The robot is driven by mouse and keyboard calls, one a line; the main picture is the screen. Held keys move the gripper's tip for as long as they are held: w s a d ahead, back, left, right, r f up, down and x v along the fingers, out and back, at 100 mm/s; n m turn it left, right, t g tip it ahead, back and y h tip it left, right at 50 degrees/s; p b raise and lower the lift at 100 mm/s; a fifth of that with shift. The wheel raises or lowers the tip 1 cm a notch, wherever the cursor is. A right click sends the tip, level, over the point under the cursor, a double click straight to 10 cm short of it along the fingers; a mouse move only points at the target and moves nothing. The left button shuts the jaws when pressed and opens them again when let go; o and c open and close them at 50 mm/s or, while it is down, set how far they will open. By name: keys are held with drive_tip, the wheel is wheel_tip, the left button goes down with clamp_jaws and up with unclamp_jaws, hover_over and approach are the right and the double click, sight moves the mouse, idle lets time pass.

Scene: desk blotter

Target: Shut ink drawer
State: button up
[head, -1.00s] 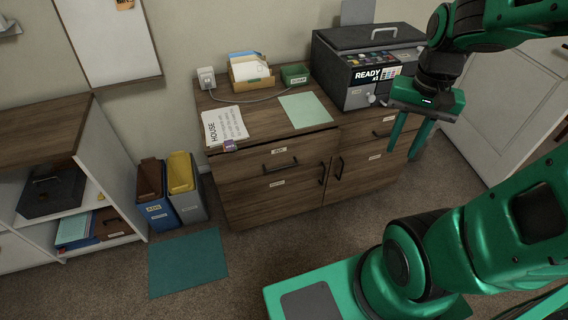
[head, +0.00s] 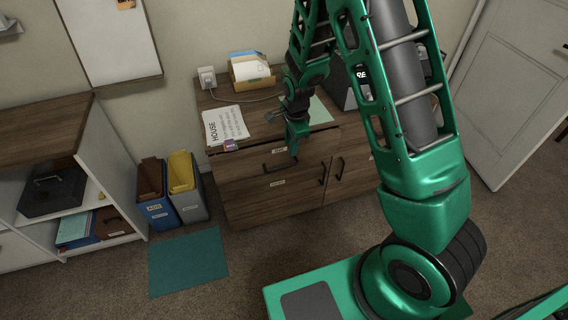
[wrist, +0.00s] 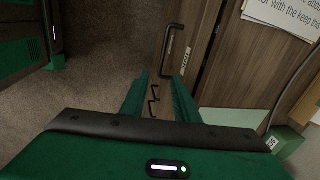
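The wooden cabinet has a top left drawer (head: 240,164) with a dark bar handle (head: 280,166) and a small label too small to read. Its front seems to stand slightly out from the cabinet; I cannot tell how far. My gripper (head: 294,150) points down at this drawer's front, near the handle, partly covering it. In the wrist view, my gripper (wrist: 157,82) is open, with an empty gap between its green fingers. A bar handle (wrist: 171,45) and a label show on the wood just beyond the fingertips. I see no clear contact.
Papers (head: 224,124) and a card box (head: 250,72) lie on the cabinet top. My arm hides much of the printer (head: 342,84) and the cabinet's right side. Blue and yellow-topped bins (head: 184,190) stand left of the cabinet. A teal mat (head: 188,262) lies on clear floor.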

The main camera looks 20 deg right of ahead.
sight(285, 167)
drive_tip(key=w+f, duration=0.1)
drive_tip(key=f, duration=0.3)
drive_tip(key=w+a+f, duration=0.1)
drive_tip(key=f, duration=0.7)
drive_tip(key=shift+w+a+f, duration=0.1)
drive_tip(key=shift+w+a, duration=0.05)
drive_tip(key=shift+w, duration=0.25)
drive_tip(key=shift+w, duration=0.1)
clamp_jaws()
